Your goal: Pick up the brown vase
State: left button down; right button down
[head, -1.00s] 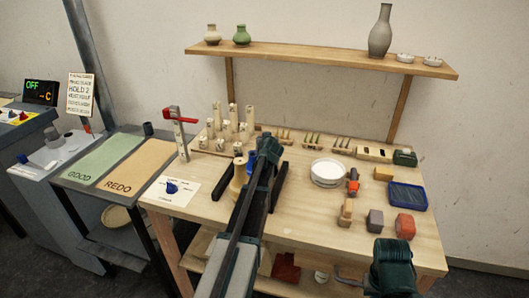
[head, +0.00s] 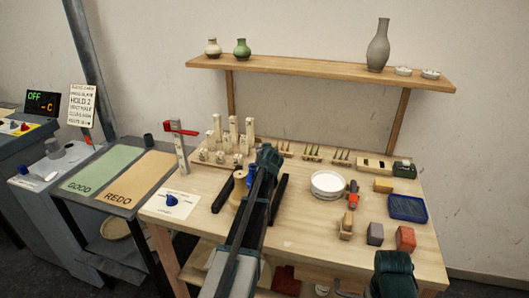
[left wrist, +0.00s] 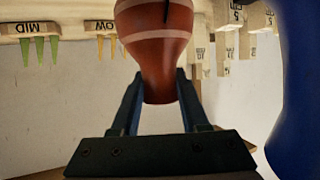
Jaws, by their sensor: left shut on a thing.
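The brown vase (left wrist: 160,50) is reddish brown with paler bands and shows large in the left wrist view. My left gripper (left wrist: 163,108) is shut on its narrow part, with one finger on each side. In the head view my left gripper (head: 268,158) is over the middle of the workbench, and the arm hides the vase there. I cannot tell whether the vase touches the bench. My right gripper (head: 394,275) is low at the right, by the bench's front edge; its fingers cannot be made out.
A white round dish (head: 327,184) is to the right. A wall shelf (head: 320,74) holds a green vase (head: 242,49) and a grey vase (head: 378,46).

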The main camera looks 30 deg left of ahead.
pick_arm(q)
notch_tip(320, 180, up, 9)
jog(key=p, duration=0.8)
jog(key=shift+r+p, duration=0.15)
jog(key=shift+p, duration=0.2)
